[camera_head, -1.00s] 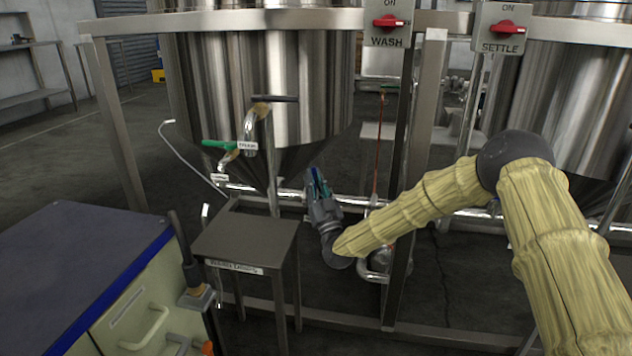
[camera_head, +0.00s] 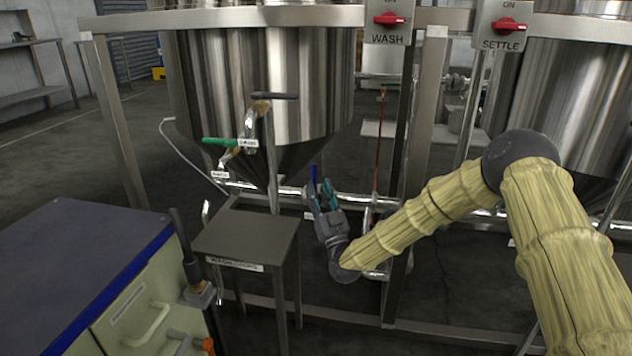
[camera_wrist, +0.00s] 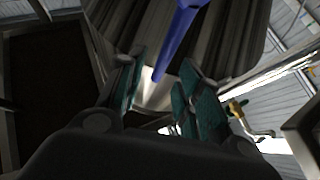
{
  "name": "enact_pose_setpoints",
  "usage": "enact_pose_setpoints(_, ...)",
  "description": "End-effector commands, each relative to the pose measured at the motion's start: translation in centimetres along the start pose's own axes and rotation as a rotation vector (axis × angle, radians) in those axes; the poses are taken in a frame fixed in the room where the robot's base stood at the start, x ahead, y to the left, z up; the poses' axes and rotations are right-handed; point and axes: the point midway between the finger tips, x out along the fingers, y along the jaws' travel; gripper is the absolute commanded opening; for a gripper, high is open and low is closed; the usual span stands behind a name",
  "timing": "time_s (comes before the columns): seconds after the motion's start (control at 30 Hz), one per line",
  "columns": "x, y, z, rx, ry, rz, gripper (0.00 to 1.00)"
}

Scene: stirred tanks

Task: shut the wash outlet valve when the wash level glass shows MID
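A steel wash tank (camera_head: 265,85) stands on a frame behind a switch box (camera_head: 388,22) marked WASH. A blue lever (camera_head: 314,180) stands roughly upright by the horizontal pipe under the tank; I take it for the outlet valve handle. It also shows in the wrist view (camera_wrist: 177,38). My gripper (camera_head: 321,196) is open just below and beside the lever. In the wrist view its teal fingers (camera_wrist: 162,90) are spread, with the lever beyond and between them; contact cannot be told. A thin tube with a reddish column (camera_head: 378,145), possibly the level glass, has no readable marks.
A small dark-topped stand (camera_head: 245,236) is left of my gripper. A green-handled valve (camera_head: 217,142) and a black-handled valve (camera_head: 276,96) sit on the tank front. A frame post (camera_head: 398,160) stands right of the gripper. A cabinet (camera_head: 75,265) fills the lower left.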

Motion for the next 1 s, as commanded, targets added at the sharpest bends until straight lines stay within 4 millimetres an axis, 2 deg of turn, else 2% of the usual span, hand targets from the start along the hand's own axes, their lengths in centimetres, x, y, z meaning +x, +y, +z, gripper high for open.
enact_pose_setpoints(0.03,-1.1,0.0,0.1,0.001,-0.003,0.0,0.35)
enact_pose_setpoints(0.2,-4.0,0.1,0.0,0.001,-0.001,0.001,0.35)
enact_pose_setpoints(0.4,-6.4,0.1,0.0,0.0,0.0,0.001,0.35)
enact_pose_setpoints(0.6,-7.3,0.1,-0.1,0.0,0.001,0.001,0.35)
enact_pose_setpoints(0.87,-7.3,0.1,0.0,0.0,0.001,0.001,0.35)
enact_pose_setpoints(1.0,-8.2,-0.4,0.7,0.009,-0.046,-0.006,0.35)
